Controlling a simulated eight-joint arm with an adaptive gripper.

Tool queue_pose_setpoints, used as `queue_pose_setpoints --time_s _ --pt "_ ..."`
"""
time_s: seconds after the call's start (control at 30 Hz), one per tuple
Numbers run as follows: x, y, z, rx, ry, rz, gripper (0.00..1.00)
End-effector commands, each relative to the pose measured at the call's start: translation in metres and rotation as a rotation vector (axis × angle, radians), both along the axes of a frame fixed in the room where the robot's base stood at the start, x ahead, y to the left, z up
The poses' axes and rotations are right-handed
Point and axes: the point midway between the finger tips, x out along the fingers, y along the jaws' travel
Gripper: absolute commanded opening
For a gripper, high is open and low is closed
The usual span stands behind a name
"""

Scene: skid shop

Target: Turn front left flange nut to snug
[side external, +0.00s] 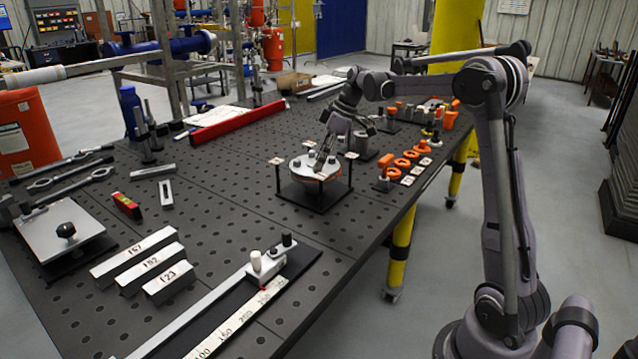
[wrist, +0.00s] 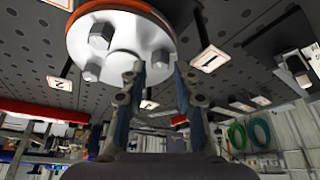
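The round flange (side external: 301,172), pale on top with an orange-red rim, sits on a black stand on the perforated table. It also shows in the wrist view (wrist: 125,32), with grey hex nuts on its face: one nut (wrist: 100,36), another nut (wrist: 92,72) and a third nut (wrist: 160,59). Contact with that nut is unclear. I cannot tell which nut is the front left one.
White number cards (wrist: 210,59) lie around the flange. Orange rings (side external: 402,163) and small parts stand right of it near the table edge. A red beam (side external: 238,122) lies behind. A ruler fixture (side external: 265,268) and marked bars (side external: 150,262) lie in front.

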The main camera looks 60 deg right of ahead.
Motion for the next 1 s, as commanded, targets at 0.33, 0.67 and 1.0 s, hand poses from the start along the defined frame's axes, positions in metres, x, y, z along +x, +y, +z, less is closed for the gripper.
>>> queue_pose_setpoints --time_s 0.33,0.67,1.0 --pt "0.005 0.003 -0.016 0.000 0.000 -0.001 0.30" --pt "0.005 0.003 -0.015 0.000 0.000 -0.001 0.00" --pt "0.005 0.003 -0.015 -0.001 -0.001 -0.033 0.00"
